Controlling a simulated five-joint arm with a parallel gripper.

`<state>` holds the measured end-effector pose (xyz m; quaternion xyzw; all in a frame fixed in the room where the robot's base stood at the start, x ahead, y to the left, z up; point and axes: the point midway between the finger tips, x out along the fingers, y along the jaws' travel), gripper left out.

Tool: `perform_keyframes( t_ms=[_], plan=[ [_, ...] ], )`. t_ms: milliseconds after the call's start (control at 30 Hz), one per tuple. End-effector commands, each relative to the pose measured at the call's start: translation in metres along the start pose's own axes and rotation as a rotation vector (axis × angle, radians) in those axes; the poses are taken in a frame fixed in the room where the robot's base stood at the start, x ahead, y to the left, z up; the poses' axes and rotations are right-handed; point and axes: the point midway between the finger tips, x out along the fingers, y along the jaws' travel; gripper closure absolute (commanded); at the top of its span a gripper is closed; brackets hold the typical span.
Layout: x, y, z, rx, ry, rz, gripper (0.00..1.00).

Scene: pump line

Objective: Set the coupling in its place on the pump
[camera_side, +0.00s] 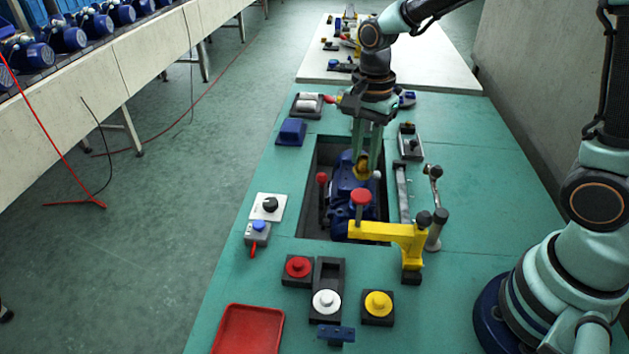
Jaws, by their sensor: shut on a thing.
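The blue pump (345,192) sits in a dark rectangular recess in the green bench top. My gripper (366,162) points down over the pump. The coupling is at the upper end of the pump. I cannot tell whether it touches the pump or hangs just above it. The fingers hide part of the coupling and the pump behind it.
A yellow clamp arm (385,231) with a red knob (360,197) reaches over the recess's near right side. A lever with a red ball (322,178) stands at its left. Red, white and yellow buttons and a red tray (248,330) lie nearer.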

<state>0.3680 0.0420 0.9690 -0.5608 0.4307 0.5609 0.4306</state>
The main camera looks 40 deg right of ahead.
Motion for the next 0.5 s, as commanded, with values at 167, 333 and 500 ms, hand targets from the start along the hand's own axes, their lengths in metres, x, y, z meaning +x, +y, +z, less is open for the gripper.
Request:
perform_keyframes(
  t_ms=[167, 333, 500],
  plan=[
    [0.021, 0.000, 0.000, -0.001, 0.000, 0.001, 1.00],
    [0.030, 0.000, 0.000, -0.001, 0.000, 0.001, 1.00],
    [0.044, 0.001, 0.000, -0.001, 0.000, 0.003, 1.00]
  ],
)
